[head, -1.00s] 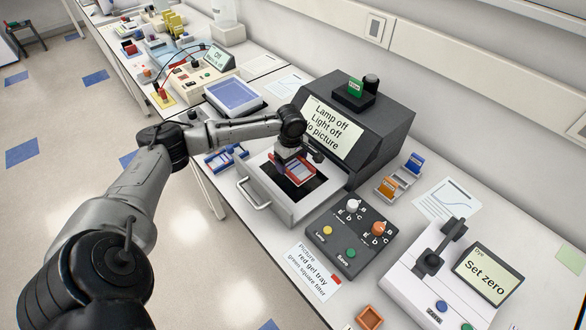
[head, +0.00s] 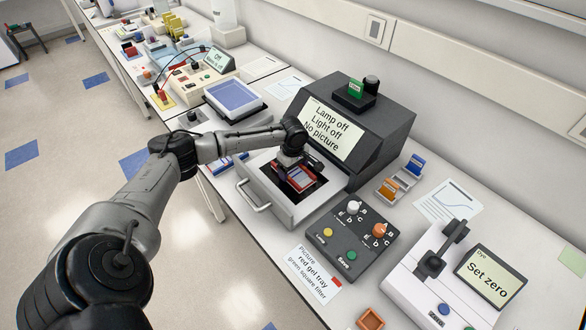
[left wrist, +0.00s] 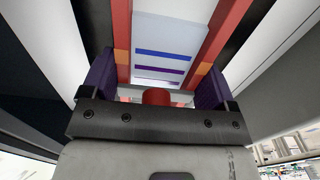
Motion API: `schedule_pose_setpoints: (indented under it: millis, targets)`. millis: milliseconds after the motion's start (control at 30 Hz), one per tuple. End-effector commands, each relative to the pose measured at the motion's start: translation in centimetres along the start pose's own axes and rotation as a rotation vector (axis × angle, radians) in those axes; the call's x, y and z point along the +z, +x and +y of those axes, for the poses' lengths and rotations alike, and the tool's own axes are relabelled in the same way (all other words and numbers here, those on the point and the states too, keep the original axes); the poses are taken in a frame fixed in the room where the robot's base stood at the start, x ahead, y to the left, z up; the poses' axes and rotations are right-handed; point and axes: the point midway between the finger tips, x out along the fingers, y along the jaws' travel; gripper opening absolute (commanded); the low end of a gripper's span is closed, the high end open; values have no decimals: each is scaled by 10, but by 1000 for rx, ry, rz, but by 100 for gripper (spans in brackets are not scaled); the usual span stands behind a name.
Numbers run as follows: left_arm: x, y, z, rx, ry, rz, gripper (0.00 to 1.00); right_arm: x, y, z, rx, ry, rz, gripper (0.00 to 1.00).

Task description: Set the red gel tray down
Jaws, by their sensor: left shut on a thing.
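The red gel tray (head: 302,177) is at the dark square in the open drawer (head: 252,190) of the dark grey imager. My left gripper (head: 292,174) points down over the drawer and is shut on the tray. In the left wrist view, the red gel tray (left wrist: 204,62) shows red side walls and a pale gel with blue and purple bands. The gripper's two dark purple pads (left wrist: 155,85) stand on either side of its near end. I cannot tell whether the tray touches the drawer floor. My right gripper is not in view.
The imager (head: 365,120) stands behind the drawer, its screen reading "Lamp off, Light off, No picture". A knob box (head: 350,235) is close on the right. A blue gel tray (head: 230,160) lies left of the drawer, partly hidden by my arm. Orange and blue holders (head: 400,178) stand right.

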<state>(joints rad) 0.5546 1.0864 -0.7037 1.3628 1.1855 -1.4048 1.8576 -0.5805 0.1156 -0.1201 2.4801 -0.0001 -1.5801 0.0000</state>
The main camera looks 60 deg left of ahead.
Motion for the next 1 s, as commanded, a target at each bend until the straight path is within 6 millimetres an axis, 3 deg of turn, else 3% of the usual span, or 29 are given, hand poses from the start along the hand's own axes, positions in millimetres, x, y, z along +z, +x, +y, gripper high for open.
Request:
schedule_pose_setpoints:
  millis: [67, 100, 300, 633, 1000]
  targets:
    - [0, 1, 0, 0, 0, -1, 52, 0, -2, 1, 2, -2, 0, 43]
    - [0, 2, 0, 0, 0, -1, 82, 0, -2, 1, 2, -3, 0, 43]
    - [0, 2, 0, 0, 0, 0, 100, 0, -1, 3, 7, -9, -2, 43]
    - [0, -6, 0, 1, 0, 0, 100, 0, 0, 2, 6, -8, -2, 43]
    - [0, -71, 1, 3, 0, 0, 100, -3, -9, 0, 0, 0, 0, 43]
